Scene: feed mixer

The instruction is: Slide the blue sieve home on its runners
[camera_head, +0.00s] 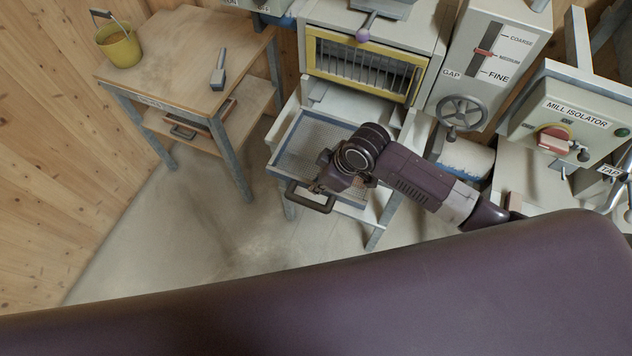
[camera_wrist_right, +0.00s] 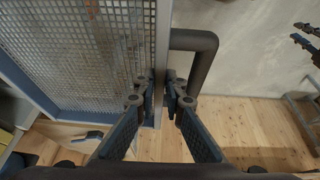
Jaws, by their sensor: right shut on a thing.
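The sieve (camera_head: 290,140), a mesh tray in a blue frame, juts out of the machine below the yellow-framed opening. Its mesh also fills the upper left of the right wrist view (camera_wrist_right: 85,50). A dark looped handle (camera_head: 310,203) is on its front edge. The handle also shows in the right wrist view (camera_wrist_right: 208,50).
The machine's yellow-framed grille (camera_head: 362,65) stands above the sieve, with a handwheel (camera_head: 461,113) and mill isolator box (camera_head: 565,125) to its right. A wooden bench (camera_head: 175,60) with a yellow bucket (camera_head: 121,48) and a mallet (camera_head: 218,72) stands left. Floor between is clear.

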